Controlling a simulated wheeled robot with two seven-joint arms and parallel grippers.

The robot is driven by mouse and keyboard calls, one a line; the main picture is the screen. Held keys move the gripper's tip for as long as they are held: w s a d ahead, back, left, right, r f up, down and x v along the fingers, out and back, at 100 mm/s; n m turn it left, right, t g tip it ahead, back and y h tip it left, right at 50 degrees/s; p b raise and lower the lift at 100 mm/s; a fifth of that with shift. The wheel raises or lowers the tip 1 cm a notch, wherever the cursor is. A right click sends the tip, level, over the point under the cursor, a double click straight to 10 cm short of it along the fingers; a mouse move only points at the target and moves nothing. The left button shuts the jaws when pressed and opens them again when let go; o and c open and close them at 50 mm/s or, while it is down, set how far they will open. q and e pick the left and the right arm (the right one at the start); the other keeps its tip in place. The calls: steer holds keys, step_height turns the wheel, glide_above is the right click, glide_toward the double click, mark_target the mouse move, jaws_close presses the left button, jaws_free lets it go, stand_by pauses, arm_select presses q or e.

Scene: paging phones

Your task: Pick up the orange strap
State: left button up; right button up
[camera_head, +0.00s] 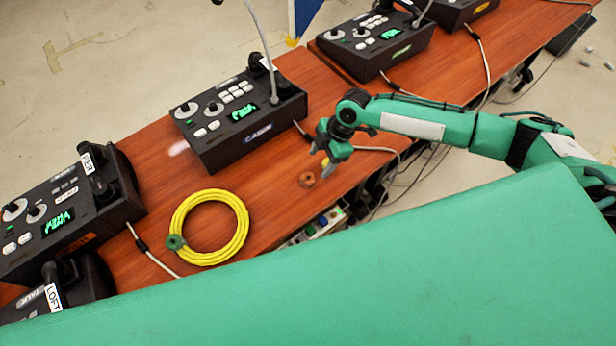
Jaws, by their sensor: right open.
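A small orange, ring-like thing, which looks like the orange strap (307,179), lies on the wooden table near its front edge. My right gripper (320,163) hangs just above and slightly right of it in the picture, with its jaws open and nothing seen between them. Whether the fingertips touch the strap cannot be told. The strap is mostly unhidden. My left gripper is not in view.
A coiled yellow cable (182,225) lies left of the strap on the table (262,200). A black paging phone (240,118) with a gooseneck stands behind; another paging phone (375,42) is farther right. More phones (62,215) stand at left. Cables hang off the front edge.

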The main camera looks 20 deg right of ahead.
mark_target(310, 177)
steer(key=x, duration=0.2)
steer(key=shift+a+f, duration=0.2)
steer(key=shift+f, duration=0.1)
steer(key=p+x, duration=0.2)
steer(key=x, duration=0.2)
steer(key=shift+a+f+p, duration=0.15)
steer(key=shift+f+p, duration=0.05)
steer(key=shift+p, duration=0.15)
steer(key=shift+f, duration=0.35)
steer(key=c, duration=1.1)
